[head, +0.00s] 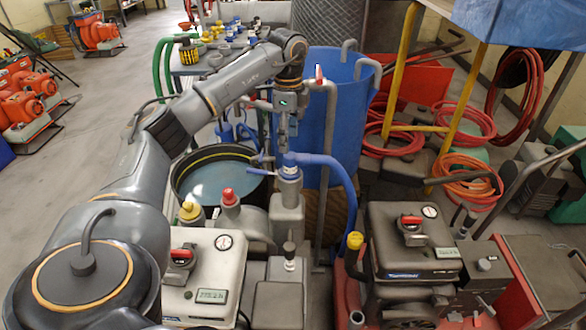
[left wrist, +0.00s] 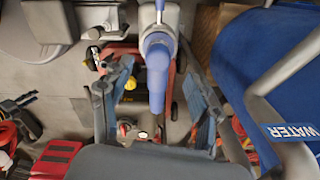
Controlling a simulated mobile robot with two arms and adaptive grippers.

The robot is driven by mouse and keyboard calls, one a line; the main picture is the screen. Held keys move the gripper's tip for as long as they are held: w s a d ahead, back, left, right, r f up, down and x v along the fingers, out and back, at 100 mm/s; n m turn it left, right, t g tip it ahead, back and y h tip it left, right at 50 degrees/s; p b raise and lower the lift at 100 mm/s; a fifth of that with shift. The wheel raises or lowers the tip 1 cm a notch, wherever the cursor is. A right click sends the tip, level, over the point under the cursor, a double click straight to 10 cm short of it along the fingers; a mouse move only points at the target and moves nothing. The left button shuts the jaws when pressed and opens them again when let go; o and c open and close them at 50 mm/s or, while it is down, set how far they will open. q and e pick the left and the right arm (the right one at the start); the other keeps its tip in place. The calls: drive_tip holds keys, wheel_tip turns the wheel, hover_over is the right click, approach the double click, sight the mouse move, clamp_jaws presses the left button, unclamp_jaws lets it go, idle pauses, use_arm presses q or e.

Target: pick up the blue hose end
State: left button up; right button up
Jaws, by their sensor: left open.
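The blue hose (head: 335,170) runs from the top of a grey upright fitting (head: 288,190) and curves down to the right, in front of the blue barrel. In the left wrist view the blue hose end (left wrist: 158,70) lies between my two fingers, with a gap on each side. My left gripper (head: 284,138) hangs just above the fitting, pointing down. It is open and empty, and its fingers (left wrist: 158,98) also show in the left wrist view. I cannot tell how far above the hose the fingertips are. My right gripper is not in view.
The blue barrel (head: 342,110) stands close behind with grey pipes over its rim. A dark round tub (head: 205,178) is at the left. Pump units with gauges (head: 205,265) and (head: 410,245) stand in front. Red hose coils (head: 465,125) lie at the right.

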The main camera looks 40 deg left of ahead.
sight(289, 159)
use_arm(q)
wheel_tip(289, 159, down, 3)
drive_tip(key=shift+f, duration=0.15)
wheel_tip(289, 159, down, 4)
drive_tip(key=shift+s+f+b, duration=0.1)
drive_tip(key=shift+f+b, duration=0.1)
drive_tip(key=shift+b, duration=0.55)
clamp_jaws()
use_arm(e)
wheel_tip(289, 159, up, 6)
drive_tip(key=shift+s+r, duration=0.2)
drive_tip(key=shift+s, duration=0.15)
